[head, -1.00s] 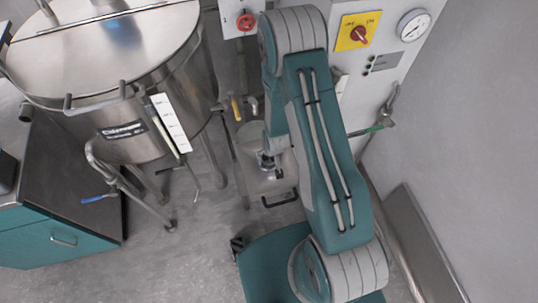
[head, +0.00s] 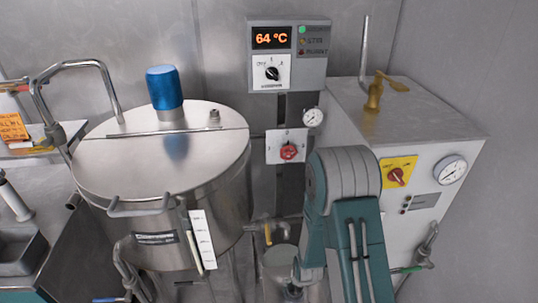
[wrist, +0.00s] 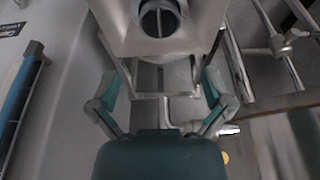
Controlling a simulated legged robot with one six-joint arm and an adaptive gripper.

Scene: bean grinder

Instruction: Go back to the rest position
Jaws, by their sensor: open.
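My gripper (wrist: 162,92) is open in the wrist view, with its two teal and grey fingers spread apart. I see nothing held between them. A grey metal part with a round dark opening (wrist: 160,20) lies just beyond the fingers; I cannot tell whether they touch it. In the head view my teal and grey arm stands in front of the white cabinet (head: 425,225). Its lower links and most of the gripper are cut off or hidden at the bottom edge.
A large steel kettle (head: 160,165) with a blue motor (head: 164,88) stands left of my arm. A temperature display (head: 272,38) reads 64 °C. A red valve knob (head: 288,152) and a brass tap (head: 374,95) are nearby. A sink (head: 20,255) is at far left.

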